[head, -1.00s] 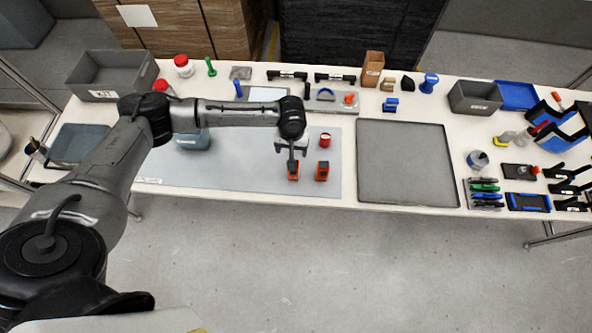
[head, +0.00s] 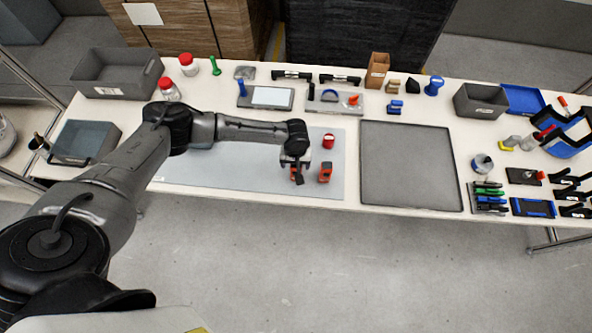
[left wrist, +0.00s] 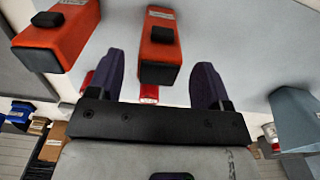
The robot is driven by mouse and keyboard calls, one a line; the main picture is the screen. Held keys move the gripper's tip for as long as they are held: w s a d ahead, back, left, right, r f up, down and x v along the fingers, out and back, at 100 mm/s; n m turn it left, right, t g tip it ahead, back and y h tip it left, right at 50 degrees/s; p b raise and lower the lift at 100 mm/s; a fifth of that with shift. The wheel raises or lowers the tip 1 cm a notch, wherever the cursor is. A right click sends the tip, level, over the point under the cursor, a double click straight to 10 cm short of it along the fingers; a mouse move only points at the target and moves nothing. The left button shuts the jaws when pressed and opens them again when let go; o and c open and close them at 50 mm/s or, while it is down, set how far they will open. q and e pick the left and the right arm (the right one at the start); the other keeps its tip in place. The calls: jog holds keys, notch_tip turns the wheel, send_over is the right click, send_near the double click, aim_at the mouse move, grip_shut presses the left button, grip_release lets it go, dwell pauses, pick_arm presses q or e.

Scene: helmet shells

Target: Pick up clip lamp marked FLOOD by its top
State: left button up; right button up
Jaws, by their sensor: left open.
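Two orange-red clip lamps with black parts are near the front edge of the grey mat. One lamp (head: 325,172) stands clear to the right. The other lamp (head: 293,175) is partly hidden under my left gripper (head: 298,168). In the left wrist view, my left gripper (left wrist: 156,82) is open. One lamp (left wrist: 160,55) shows between its two dark fingers, with a gap on both sides. The other lamp (left wrist: 58,38) lies outside the fingers at upper left. Both lamps carry small white labels, too small to read, so I cannot tell which says FLOOD. My right gripper is not in view.
A red can (head: 328,141) stands just behind the lamps on the grey mat (head: 225,175). A large grey tray (head: 408,170) lies to the right. A blue-grey bin (head: 85,143) and a dark grey bin (head: 117,75) are at left. Tools crowd the right end.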

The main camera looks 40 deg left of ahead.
pick_arm(q)
jog(key=shift+d+f, duration=0.1)
jog(key=shift+f, duration=2.15)
jog(key=c, duration=1)
jog(key=shift+r, duration=0.1)
jog(key=shift+c, duration=0.2)
